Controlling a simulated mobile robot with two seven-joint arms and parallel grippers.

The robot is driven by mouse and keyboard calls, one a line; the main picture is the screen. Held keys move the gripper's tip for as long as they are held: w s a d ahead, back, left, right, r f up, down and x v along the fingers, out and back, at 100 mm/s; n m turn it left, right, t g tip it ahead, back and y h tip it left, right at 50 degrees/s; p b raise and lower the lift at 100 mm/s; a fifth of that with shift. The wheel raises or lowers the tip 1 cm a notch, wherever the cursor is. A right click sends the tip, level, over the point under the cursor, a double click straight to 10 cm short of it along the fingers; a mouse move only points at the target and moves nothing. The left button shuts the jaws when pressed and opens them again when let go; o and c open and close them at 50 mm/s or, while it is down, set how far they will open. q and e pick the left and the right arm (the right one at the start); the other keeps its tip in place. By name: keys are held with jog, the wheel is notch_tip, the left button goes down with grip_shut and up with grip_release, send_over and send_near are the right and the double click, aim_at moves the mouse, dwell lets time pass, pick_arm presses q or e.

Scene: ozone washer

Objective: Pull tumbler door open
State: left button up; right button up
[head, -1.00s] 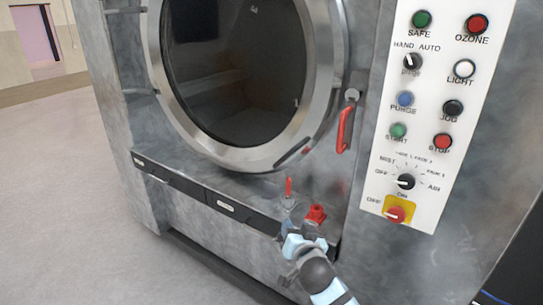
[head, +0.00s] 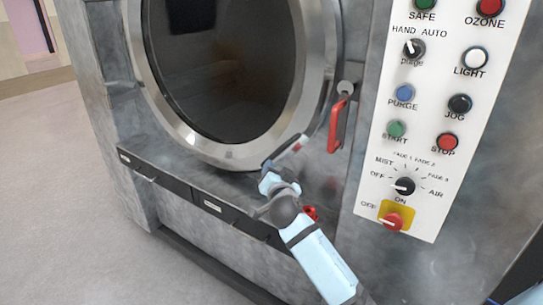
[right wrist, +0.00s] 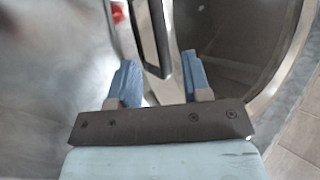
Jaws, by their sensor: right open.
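The tumbler door is a round metal ring (head: 243,157) around dark glass (head: 225,70) on the front of the grey machine. A short dark handle (head: 292,149) sits at the ring's lower right. My right gripper (head: 268,171) is at the door's lower edge, close to the handle. In the right wrist view the dark handle bar (right wrist: 161,30) runs between the two open blue fingers (right wrist: 159,72), and the door ring (right wrist: 295,65) curves at the right. I cannot tell whether the fingers touch the handle. My left gripper is out of view.
A red-handled lever (head: 338,123) is right of the door. A white control panel (head: 418,130) with several buttons and knobs stands further right. A red knob (head: 311,212) is partly behind my right arm. A dark ledge (head: 180,187) runs below the door. Open floor (head: 60,200) lies left.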

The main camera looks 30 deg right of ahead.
aim_at(272, 157)
jog(key=x, duration=0.8)
jog(key=shift+p, duration=0.4)
jog(key=shift+c, duration=0.3)
grip_shut()
